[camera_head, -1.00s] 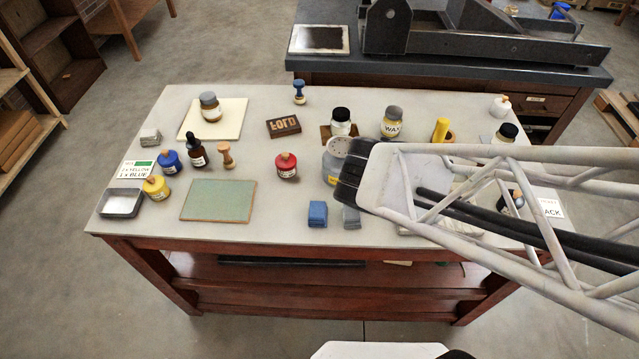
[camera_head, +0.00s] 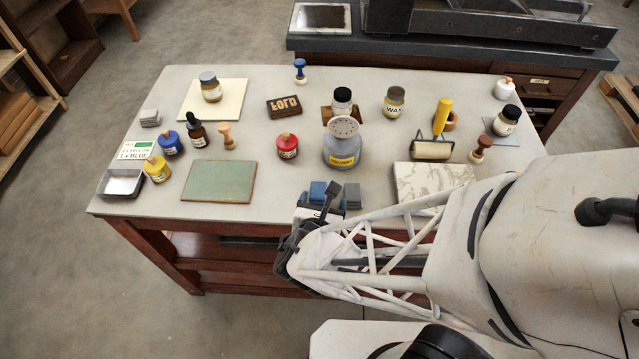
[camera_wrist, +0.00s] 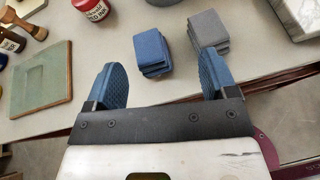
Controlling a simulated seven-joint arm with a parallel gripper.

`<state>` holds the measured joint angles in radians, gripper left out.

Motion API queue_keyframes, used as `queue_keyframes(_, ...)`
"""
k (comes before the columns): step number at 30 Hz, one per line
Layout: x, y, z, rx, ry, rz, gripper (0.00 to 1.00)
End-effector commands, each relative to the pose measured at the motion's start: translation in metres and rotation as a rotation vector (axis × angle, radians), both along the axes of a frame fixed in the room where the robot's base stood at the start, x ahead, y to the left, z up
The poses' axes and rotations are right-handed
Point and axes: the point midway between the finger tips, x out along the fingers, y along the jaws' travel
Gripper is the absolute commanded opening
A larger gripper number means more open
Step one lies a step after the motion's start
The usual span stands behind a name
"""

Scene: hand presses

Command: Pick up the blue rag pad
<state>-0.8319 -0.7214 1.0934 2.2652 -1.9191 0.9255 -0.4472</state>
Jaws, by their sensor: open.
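The blue rag pad (camera_wrist: 151,52) is a small stack of folded blue cloth near the front edge of the table. In the head view the blue rag pad (camera_head: 317,193) is partly hidden behind my gripper (camera_head: 322,205). In the wrist view my gripper (camera_wrist: 162,84) is open, with one blue-padded finger at left and one at right. The blue pad lies ahead of the gap between the fingers, apart from both, and nothing is held.
A grey rag pad (camera_wrist: 207,33) stands close to the right of the blue one, near the right finger. A green board (camera_head: 219,181), a red-capped jar (camera_head: 287,146), a solvent can (camera_head: 342,148) and a marbled slab (camera_head: 433,179) surround the area. Bare table lies left of the blue pad.

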Motion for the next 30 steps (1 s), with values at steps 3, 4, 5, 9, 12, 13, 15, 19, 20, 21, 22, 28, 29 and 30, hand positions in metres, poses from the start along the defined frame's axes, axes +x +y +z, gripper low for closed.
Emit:
queue_keyframes(3, -0.006, 0.012, -0.011, -0.044, -0.004, 0.078, 0.79)
queue_keyframes(4, -0.007, 0.014, -0.013, -0.050, -0.005, 0.091, 0.79)
queue_keyframes(5, -0.008, 0.016, -0.014, -0.056, -0.006, 0.101, 0.79)
queue_keyframes(9, -0.009, 0.018, -0.016, -0.067, -0.009, 0.119, 0.79)
queue_keyframes(12, -0.009, 0.018, -0.016, -0.067, -0.009, 0.119, 0.79)
queue_keyframes(13, -0.009, 0.018, -0.016, -0.067, -0.009, 0.119, 0.79)
queue_keyframes(15, -0.009, 0.018, -0.016, -0.066, -0.009, 0.118, 0.79)
queue_keyframes(19, -0.008, 0.018, -0.016, -0.066, -0.008, 0.118, 0.79)
queue_keyframes(20, -0.008, 0.018, -0.016, -0.066, -0.008, 0.118, 0.79)
queue_keyframes(21, -0.007, 0.018, -0.016, -0.066, -0.009, 0.117, 0.79)
queue_keyframes(22, -0.006, 0.018, -0.017, -0.066, -0.009, 0.117, 0.79)
queue_keyframes(28, 0.004, 0.017, -0.021, -0.066, -0.008, 0.116, 0.79)
queue_keyframes(29, 0.005, 0.017, -0.021, -0.066, -0.008, 0.116, 0.79)
queue_keyframes(30, 0.007, 0.017, -0.022, -0.066, -0.008, 0.117, 0.79)
